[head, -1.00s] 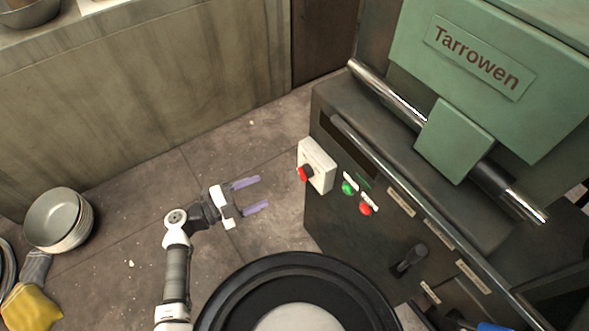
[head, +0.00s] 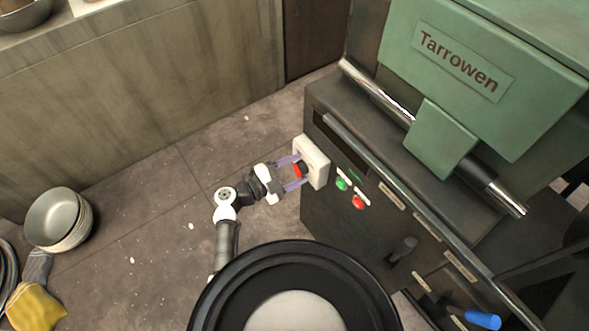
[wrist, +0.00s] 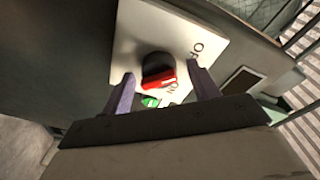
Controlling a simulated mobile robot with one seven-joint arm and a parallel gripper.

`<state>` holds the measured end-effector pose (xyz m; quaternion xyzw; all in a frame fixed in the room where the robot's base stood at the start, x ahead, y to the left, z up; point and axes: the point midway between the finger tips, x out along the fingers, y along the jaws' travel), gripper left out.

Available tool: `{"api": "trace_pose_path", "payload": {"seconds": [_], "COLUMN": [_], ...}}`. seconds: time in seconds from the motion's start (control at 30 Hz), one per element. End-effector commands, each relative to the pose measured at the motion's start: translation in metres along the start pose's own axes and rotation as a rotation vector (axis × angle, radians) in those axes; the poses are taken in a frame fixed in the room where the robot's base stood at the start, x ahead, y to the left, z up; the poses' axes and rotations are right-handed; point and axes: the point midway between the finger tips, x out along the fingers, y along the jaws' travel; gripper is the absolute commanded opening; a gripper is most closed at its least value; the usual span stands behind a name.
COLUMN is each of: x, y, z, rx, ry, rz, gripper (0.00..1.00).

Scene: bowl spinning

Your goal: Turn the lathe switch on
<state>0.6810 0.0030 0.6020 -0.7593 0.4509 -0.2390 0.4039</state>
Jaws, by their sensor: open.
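The lathe switch is a black rotary knob with a red grip (head: 299,170) on a white plate (head: 316,163), at the left end of the dark lathe front. In the wrist view the knob (wrist: 158,73) sits near the middle of the white plate (wrist: 190,40), which carries OFF and ON lettering. The red grip points toward the ON side. My gripper (head: 292,173) is open, its two purple fingers on either side of the knob; it also shows in the wrist view (wrist: 163,90). I cannot tell whether the fingers touch the knob or plate.
A green button (head: 341,184) and a red button (head: 358,202) are right of the switch, with a black lever (head: 403,249) lower down. Stacked bowls (head: 60,217) and a yellow glove (head: 36,305) lie left.

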Motion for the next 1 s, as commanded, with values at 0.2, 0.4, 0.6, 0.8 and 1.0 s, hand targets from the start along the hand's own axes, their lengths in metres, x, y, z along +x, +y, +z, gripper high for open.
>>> {"api": "trace_pose_path", "payload": {"seconds": [0.2, 0.4, 0.6, 0.8, 1.0], "x": [-0.0002, -0.0003, -0.0005, -0.0007, -0.0007], "y": [0.0000, -0.0002, -0.0005, 0.0002, 0.0016], "z": [0.0001, 0.0001, 0.0002, 0.0009, 0.0010], "rx": [0.000, 0.000, 0.005, 0.051, 0.170], "ry": [0.000, 0.000, -0.001, -0.005, -0.012], "rz": [0.000, -0.001, -0.002, 0.002, 0.018], "gripper": [0.53, 0.26, 0.18, 0.18, 0.18]}}
